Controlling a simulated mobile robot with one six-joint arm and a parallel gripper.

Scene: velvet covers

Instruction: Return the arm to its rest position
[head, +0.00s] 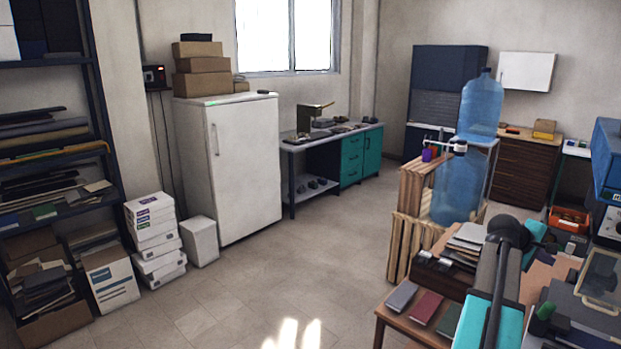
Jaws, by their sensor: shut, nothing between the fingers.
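My arm shows at the lower right, with a grey and teal link rising from the bottom edge to a dark rounded joint. I cannot make out my gripper's fingers in the head view. The arm stands in front of a wooden table (398,322) and hides part of it. On the table's near left part lie a grey flat cover (402,296), a dark red one (426,308) and a dark green one (449,320), side by side.
Stacked papers (466,243), a clear-lidded case (602,280) and other clutter crowd the table around my arm. Wooden crates (410,232) and large blue water bottles (480,104) stand behind. A white fridge (232,165) and loaded shelf (60,150) stand left. The middle floor (270,280) is clear.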

